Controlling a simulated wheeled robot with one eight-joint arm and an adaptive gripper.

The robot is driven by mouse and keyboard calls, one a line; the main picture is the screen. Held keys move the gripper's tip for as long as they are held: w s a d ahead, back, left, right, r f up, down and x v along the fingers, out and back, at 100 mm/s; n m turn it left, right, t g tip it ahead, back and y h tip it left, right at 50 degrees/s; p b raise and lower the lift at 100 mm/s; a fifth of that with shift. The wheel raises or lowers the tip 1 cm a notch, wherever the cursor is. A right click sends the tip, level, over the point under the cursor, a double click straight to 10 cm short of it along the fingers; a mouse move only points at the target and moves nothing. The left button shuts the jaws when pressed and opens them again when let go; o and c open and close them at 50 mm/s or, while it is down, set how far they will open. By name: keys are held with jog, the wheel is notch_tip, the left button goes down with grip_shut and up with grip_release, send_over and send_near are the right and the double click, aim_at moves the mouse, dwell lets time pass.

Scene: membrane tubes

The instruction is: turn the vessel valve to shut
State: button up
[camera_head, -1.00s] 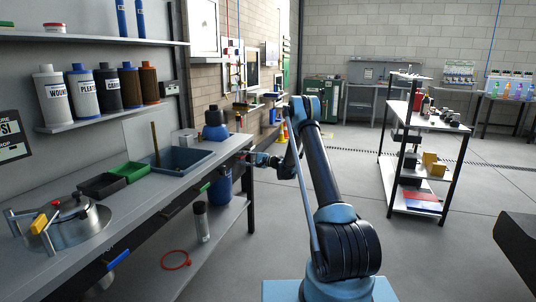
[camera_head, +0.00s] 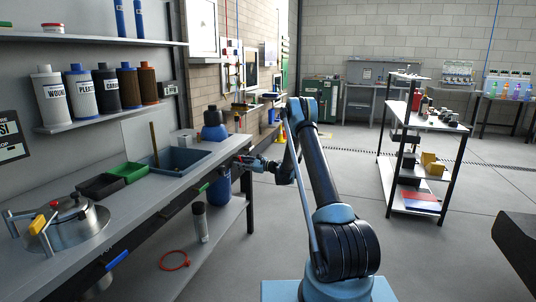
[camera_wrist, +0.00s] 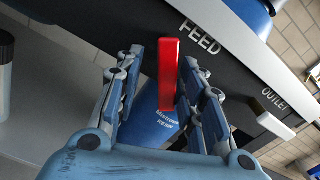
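A red bar handle (camera_wrist: 169,75) stands out from the dark bench front under the FEED label in the wrist view. My gripper (camera_wrist: 163,60) is open, one finger on each side of this handle, with narrow gaps showing. A white handle (camera_wrist: 276,126) sits to the right by the OUTLET label. In the head view my gripper (camera_head: 243,161) is at the far end of the bench front; the red handle is not clear there. A green handle (camera_head: 203,187) and a blue handle (camera_head: 117,260) show along the same bench front. No label reading "vessel" is legible.
The bench (camera_head: 150,205) carries a steel pot (camera_head: 78,228), a green tray (camera_head: 130,171) and a blue basin (camera_head: 205,157). A blue container (camera_head: 220,187) stands below the bench near my gripper. The floor to the right is clear up to a shelf cart (camera_head: 430,120).

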jog(key=shift+s+m, duration=0.15)
jog(key=shift+m, duration=0.35)
jog(key=v, duration=1.7)
jog(key=s+r+n+g+h, duration=0.2)
jog(key=s+r+n+h, duration=0.2)
jog(key=s+r, duration=1.1)
jog(key=shift+s+a+n+h, duration=0.3)
jog(key=shift+s+h, duration=0.35)
jog(key=shift+h, duration=0.05)
